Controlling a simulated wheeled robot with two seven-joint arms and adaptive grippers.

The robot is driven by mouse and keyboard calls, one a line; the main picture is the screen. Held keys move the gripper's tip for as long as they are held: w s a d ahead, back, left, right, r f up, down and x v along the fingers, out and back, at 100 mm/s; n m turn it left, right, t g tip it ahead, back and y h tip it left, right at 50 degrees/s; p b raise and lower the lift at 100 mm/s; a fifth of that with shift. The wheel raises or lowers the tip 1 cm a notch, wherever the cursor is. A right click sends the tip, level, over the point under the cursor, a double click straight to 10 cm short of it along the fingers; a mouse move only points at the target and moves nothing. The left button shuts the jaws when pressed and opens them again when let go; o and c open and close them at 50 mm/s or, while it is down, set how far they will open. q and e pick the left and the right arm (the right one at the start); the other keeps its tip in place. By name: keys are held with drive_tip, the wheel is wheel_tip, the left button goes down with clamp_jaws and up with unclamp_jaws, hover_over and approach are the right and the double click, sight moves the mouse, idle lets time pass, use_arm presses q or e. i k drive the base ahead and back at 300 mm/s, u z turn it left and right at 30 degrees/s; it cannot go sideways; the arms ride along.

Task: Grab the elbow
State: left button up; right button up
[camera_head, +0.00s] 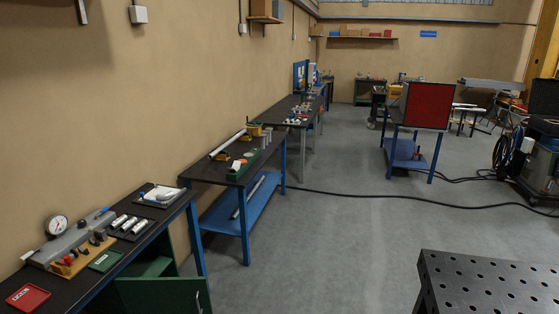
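I cannot make out an elbow with certainty. A pale, bent-looking piece (161,193) lies in a grey tray (145,203) at the far end of the near left bench (110,278); it is too small to tell whether it is an elbow. Nearer on the same bench, several silvery cylinders (128,224) lie in a dark tray. Neither of my grippers shows in this view.
The near bench also carries a round gauge (57,225), a wooden tool rack (72,258) and a red tray (27,297). A green cabinet door (163,296) stands open below. A perforated table (490,285) is at lower right.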

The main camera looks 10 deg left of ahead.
sight(165, 197)
drive_tip(key=z, duration=0.15)
drive_tip(key=i, duration=1.95)
drive_tip(key=u, duration=0.5)
drive_tip(key=i, duration=1.15)
drive_tip(key=u, duration=1.6)
drive_tip(key=i, duration=0.85)
drive_tip(key=u, duration=0.75)
